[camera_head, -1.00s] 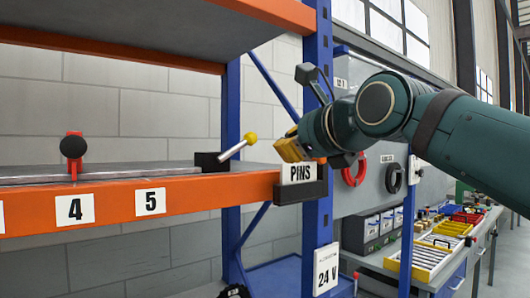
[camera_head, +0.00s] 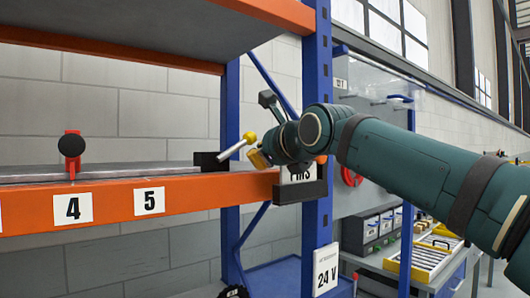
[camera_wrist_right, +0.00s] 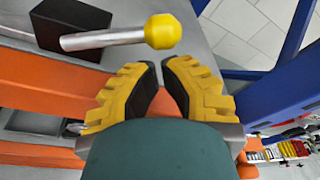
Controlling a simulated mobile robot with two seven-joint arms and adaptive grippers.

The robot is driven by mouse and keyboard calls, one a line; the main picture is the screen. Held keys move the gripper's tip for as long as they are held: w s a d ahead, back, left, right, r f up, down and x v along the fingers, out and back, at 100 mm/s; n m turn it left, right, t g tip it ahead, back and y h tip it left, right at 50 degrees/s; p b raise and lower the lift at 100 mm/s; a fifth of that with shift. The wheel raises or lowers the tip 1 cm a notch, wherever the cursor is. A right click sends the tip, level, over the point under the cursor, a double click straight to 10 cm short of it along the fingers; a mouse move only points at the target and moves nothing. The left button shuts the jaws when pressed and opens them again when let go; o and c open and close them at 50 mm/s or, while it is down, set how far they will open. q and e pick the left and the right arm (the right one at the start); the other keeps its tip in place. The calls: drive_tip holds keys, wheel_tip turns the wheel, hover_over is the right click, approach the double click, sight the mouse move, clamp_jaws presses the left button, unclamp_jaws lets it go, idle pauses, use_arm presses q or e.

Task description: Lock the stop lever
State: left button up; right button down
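The stop lever (camera_head: 236,147) is a silver rod with a yellow ball knob. It rises to the right from a black block (camera_head: 208,161) at the right end of the shelf track. In the right wrist view the lever (camera_wrist_right: 105,38) and its knob (camera_wrist_right: 162,31) lie just beyond the fingertips. My right gripper (camera_head: 258,158) has yellow fingers and is just right of the knob, seemingly not touching it. In the wrist view the fingers (camera_wrist_right: 163,75) stand apart with nothing between them. My left gripper is not in view.
A black box labelled PINS (camera_head: 300,190) hangs on the orange beam (camera_head: 180,197) below my right gripper. A blue upright (camera_head: 318,130) stands close behind my wrist. A red clamp with a black knob (camera_head: 72,150) stands on the track at left.

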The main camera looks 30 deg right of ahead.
sight(252, 134)
drive_tip(key=shift+r, duration=0.1)
drive_tip(key=shift+r+n, duration=0.2)
drive_tip(key=shift+n, duration=0.1)
drive_tip(key=shift+a+r+n+h+p, duration=0.2)
drive_tip(key=shift+r+n+h+p, duration=0.15)
drive_tip(key=shift+r+n, duration=0.3)
idle(0.4)
drive_tip(key=shift+s+a+r+n+t+h, duration=0.1)
drive_tip(key=shift+a+r+n+t+h, duration=0.15)
drive_tip(key=shift+r+n, duration=0.4)
drive_tip(key=shift+a+r+n+t, duration=0.15)
drive_tip(key=shift+a+r+n, duration=0.2)
drive_tip(key=shift+n, duration=0.45)
drive_tip(key=shift+a+r+n+t, duration=0.3)
drive_tip(key=shift+a+r+n, duration=0.3)
drive_tip(key=shift+n, duration=0.4)
drive_tip(key=shift+a+r+n+b, duration=0.35)
drive_tip(key=shift+a+n, duration=0.15)
drive_tip(key=shift+n, duration=0.3)
drive_tip(key=shift+s+a+r+n+t+h, duration=0.1)
drive_tip(key=shift+a+r+n+t+h, duration=0.2)
drive_tip(key=shift+a+n, duration=0.25)
drive_tip(key=shift+a+r, duration=0.1)
drive_tip(key=shift+a, duration=0.1)
idle(0.8)
